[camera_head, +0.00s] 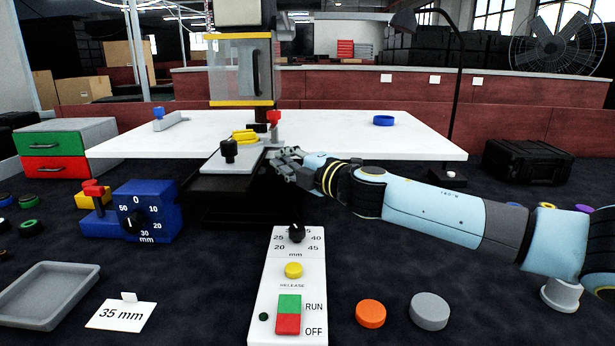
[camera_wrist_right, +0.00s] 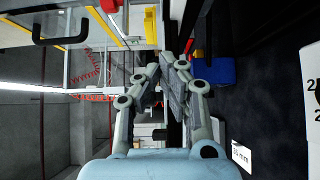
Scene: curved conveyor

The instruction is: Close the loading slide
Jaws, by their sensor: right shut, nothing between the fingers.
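The loading slide (camera_head: 225,183) is a light grey plate on a black base below the press. A black knob (camera_head: 229,150) stands upright on it. A yellow piece (camera_head: 245,136) lies at its far end under the machine's clear guard (camera_head: 240,70). My right gripper (camera_head: 279,158) is shut and empty, just right of the slide, with its fingers pointing left towards it. I cannot tell whether the fingertips touch the slide's edge. In the right wrist view the shut fingers (camera_wrist_right: 174,66) show in the middle. My left gripper is out of view.
A red-topped post (camera_head: 273,122) stands close behind my right gripper. A blue dial block (camera_head: 139,212) is at the left. A white control panel (camera_head: 290,275) with RUN and OFF stands in front. A grey tray (camera_head: 50,290) and orange (camera_head: 370,313) and grey (camera_head: 429,310) discs lie nearer.

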